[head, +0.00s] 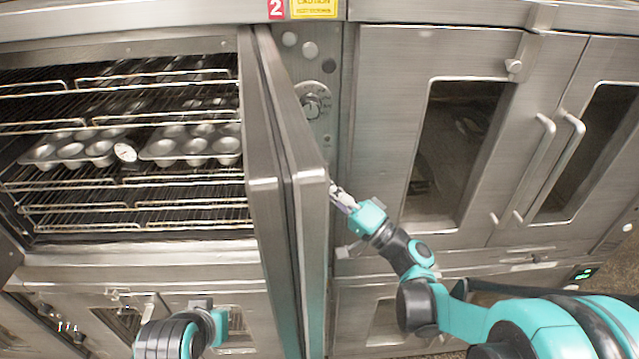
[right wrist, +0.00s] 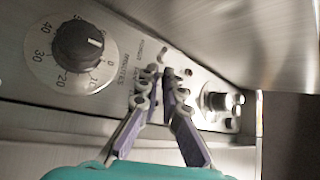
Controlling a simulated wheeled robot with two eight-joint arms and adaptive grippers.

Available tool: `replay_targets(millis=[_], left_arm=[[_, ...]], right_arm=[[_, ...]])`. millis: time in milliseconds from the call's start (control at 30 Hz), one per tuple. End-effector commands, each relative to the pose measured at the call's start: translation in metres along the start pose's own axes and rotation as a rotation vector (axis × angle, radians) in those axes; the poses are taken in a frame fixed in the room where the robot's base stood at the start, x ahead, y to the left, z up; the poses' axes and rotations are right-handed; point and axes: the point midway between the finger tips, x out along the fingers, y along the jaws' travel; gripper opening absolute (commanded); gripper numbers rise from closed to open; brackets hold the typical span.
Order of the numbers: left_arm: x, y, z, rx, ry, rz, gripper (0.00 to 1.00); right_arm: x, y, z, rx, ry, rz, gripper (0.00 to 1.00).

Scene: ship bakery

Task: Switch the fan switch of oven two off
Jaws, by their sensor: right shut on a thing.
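Oven two has a red "2" label (head: 276,9) above its narrow control panel (head: 313,130). My right gripper (head: 341,196) is at this panel, just right of the open oven door. In the right wrist view, the right gripper (right wrist: 164,90) has its fingertips close together against the panel (right wrist: 120,45), between the timer dial (right wrist: 80,46) and a round metal fitting (right wrist: 216,102). It is shut on a small switch there, mostly hidden by the fingertips, so its position cannot be told. My left gripper (head: 215,325) is low at the left, its fingers unclear.
The open oven door (head: 290,190) stands out just left of my right gripper. Muffin tins (head: 75,150) sit on racks inside the left oven. Closed doors with handles (head: 535,165) are at right. A dial (head: 312,101) is higher on the panel.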

Motion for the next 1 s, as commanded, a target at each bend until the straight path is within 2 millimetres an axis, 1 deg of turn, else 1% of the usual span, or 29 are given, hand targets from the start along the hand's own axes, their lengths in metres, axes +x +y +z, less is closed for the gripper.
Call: replay_targets(millis=[233,267,300,533,633,767,1000], left_arm=[[0.0,0.0,0.0,0.0,0.0,0.0,0.0],[0.0,0.0,0.0,0.0,0.0,0.0,0.0],[0.0,0.0,0.0,0.0,0.0,0.0,0.0],[0.0,0.0,0.0,0.0,0.0,0.0,0.0],[0.0,0.0,0.0,0.0,0.0,0.0,0.0],[0.0,0.0,0.0,0.0,0.0,0.0,0.0],[0.0,0.0,0.0,0.0,0.0,0.0,0.0]], right_arm=[[0.0,0.0,0.0,-0.001,-0.001,0.001,0.0],[0.0,0.0,0.0,-0.001,-0.001,0.002,0.14],[0.0,0.0,0.0,-0.001,0.0,0.002,0.15],[0.0,0.0,0.0,0.0,0.0,0.001,0.15],[-0.004,0.0,0.0,-0.001,0.001,0.001,0.15],[-0.021,0.001,-0.001,-0.003,0.003,0.003,0.15],[-0.074,0.001,-0.002,-0.003,0.005,0.003,0.15]])
